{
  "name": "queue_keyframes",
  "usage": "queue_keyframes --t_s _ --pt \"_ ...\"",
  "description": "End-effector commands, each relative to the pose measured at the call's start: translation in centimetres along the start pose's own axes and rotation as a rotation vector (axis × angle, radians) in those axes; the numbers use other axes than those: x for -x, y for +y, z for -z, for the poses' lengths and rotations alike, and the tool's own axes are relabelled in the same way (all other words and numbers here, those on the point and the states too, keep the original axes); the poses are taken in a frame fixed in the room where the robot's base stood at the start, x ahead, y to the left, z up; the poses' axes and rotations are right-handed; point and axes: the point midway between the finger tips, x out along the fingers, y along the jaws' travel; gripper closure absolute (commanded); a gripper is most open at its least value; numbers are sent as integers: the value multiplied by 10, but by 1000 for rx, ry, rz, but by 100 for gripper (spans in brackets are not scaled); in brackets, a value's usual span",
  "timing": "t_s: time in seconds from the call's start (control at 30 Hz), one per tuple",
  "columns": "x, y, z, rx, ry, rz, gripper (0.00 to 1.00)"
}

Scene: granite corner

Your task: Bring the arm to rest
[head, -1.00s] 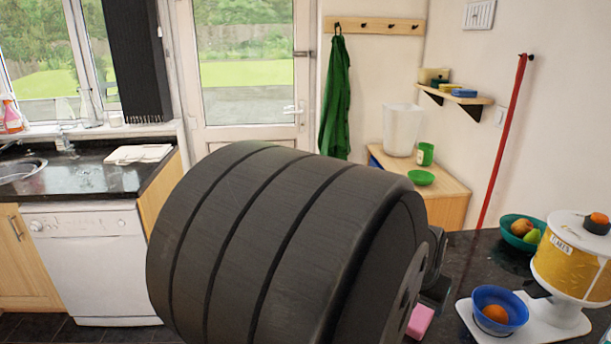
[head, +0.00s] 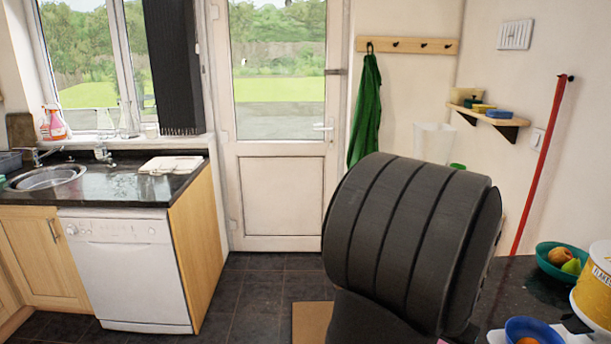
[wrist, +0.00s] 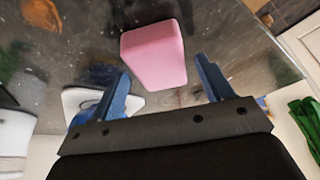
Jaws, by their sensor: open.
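My gripper (wrist: 163,70) shows in the wrist view with its two blue fingers spread apart and nothing between them. A pink block (wrist: 155,52) lies beyond the fingertips on the dark speckled granite counter (wrist: 225,38). I cannot tell how far the fingers are from the block. In the head view, my dark ribbed arm link fills the right of centre, and my gripper is out of sight there.
In the head view, a blue bowl (head: 532,330), a teal bowl of fruit (head: 556,262) and a yellow-and-white container (head: 594,285) stand on the right-hand counter. A white bin (head: 433,142) is partly behind my arm. Open floor (head: 258,295) lies to its left.

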Motion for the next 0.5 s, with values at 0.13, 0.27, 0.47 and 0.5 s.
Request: queue_keyframes --t_s 0.13,0.27,0.47,0.5 --pt "0 0 0 0 0 0 27" --pt "0 0 0 0 0 0 27" --pt "-4 0 -4 0 2 0 27" --pt "1 0 -3 0 3 0 27"
